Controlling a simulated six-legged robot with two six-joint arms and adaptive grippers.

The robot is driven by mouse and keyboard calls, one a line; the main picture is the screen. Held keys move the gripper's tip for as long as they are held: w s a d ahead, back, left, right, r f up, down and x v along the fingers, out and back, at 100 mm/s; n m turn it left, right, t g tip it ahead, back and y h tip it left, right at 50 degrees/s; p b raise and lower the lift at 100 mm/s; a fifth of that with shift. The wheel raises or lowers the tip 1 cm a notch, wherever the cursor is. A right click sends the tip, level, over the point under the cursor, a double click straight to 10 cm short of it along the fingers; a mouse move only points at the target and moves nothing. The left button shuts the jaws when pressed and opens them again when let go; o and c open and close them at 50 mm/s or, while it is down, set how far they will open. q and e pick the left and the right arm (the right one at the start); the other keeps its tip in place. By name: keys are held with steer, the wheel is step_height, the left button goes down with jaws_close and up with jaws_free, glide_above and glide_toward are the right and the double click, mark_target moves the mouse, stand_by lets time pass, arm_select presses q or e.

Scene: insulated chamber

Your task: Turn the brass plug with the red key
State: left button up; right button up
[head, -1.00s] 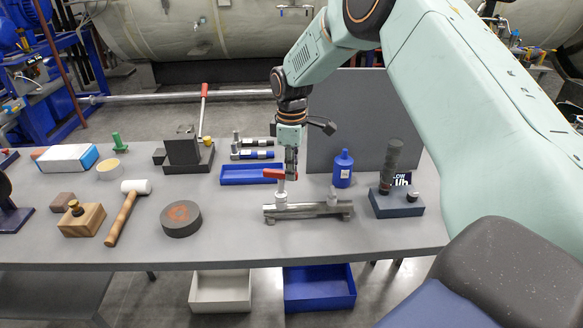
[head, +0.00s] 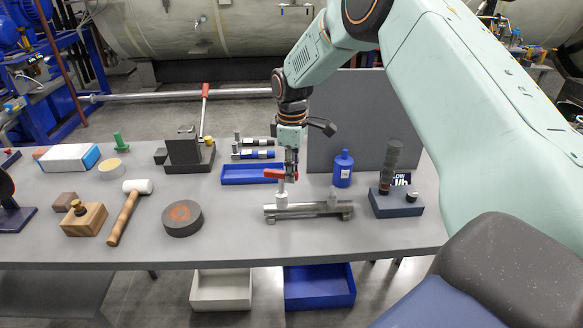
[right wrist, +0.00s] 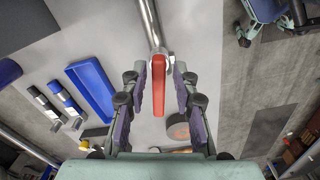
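The red key (head: 272,174) is a red handle on a pale upright stem, at the left end of a grey metal bar fixture (head: 318,209). In the right wrist view the red key (right wrist: 172,84) lies between the two fingers. My right gripper (head: 291,174) points down at the key's right part; whether both fingers press on it is unclear. It also shows in the right wrist view (right wrist: 170,72). My left gripper is out of view.
A mallet (head: 128,208) and a dark disc (head: 181,217) lie between the block and the fixture. A blue tray (head: 252,174) is behind the key. A blue bottle (head: 343,168) and a dark blue stand (head: 397,203) are to the right. A grey panel (head: 345,110) stands behind.

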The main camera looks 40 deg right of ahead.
step_height(320, 180, up, 5)
steer(key=p, duration=0.5)
steer(key=shift+r, duration=0.15)
steer(key=shift+w+f, duration=0.1)
steer(key=shift+f, duration=0.15)
steer(key=shift+b, duration=0.3)
